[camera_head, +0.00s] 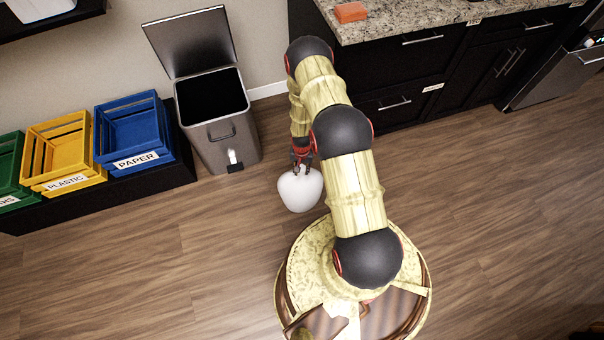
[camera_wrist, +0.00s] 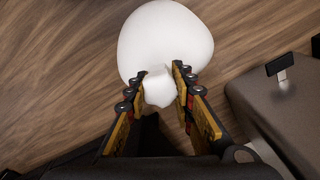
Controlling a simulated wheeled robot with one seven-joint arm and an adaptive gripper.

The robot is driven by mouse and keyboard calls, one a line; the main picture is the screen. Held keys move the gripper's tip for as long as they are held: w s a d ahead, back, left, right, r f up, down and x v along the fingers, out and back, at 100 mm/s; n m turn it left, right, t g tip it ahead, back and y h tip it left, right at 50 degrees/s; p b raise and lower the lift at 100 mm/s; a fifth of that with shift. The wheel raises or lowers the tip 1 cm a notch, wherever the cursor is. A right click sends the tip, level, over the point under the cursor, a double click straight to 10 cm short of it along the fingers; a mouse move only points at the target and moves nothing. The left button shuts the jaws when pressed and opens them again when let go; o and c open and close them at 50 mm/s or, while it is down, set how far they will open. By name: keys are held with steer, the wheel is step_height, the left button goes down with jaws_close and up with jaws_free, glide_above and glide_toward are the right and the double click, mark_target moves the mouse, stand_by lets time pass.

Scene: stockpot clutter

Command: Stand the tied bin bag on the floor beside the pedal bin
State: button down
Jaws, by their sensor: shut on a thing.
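The tied bin bag (camera_head: 299,190) is white and rounded. It hangs upright below my gripper (camera_head: 303,160), at or just above the wooden floor; I cannot tell whether it touches. In the wrist view my gripper (camera_wrist: 161,86) is shut on the bag's tied neck, with the bag's body (camera_wrist: 165,38) beyond the fingertips. The grey pedal bin (camera_head: 222,140) stands to the left of the bag with its lid (camera_head: 190,42) raised and its dark inside showing. A gap of floor lies between bag and bin. The bin's edge (camera_wrist: 275,115) shows at right in the wrist view.
Blue (camera_head: 135,135), yellow (camera_head: 62,155) and green (camera_head: 12,170) crates sit on a low black shelf left of the bin. Dark cabinets (camera_head: 420,75) with a granite top stand at the back right. An orange block (camera_head: 350,12) lies on the counter. The front-left floor is clear.

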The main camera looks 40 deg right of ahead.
mark_target(302, 185)
steer(key=shift+f+b, duration=0.45)
steer(key=shift+f, duration=0.85)
steer(key=shift+s+a, duration=0.1)
steer(key=c, duration=1.5)
jaws_free()
steer(key=shift+f, duration=0.1)
steer(key=shift+c, duration=0.2)
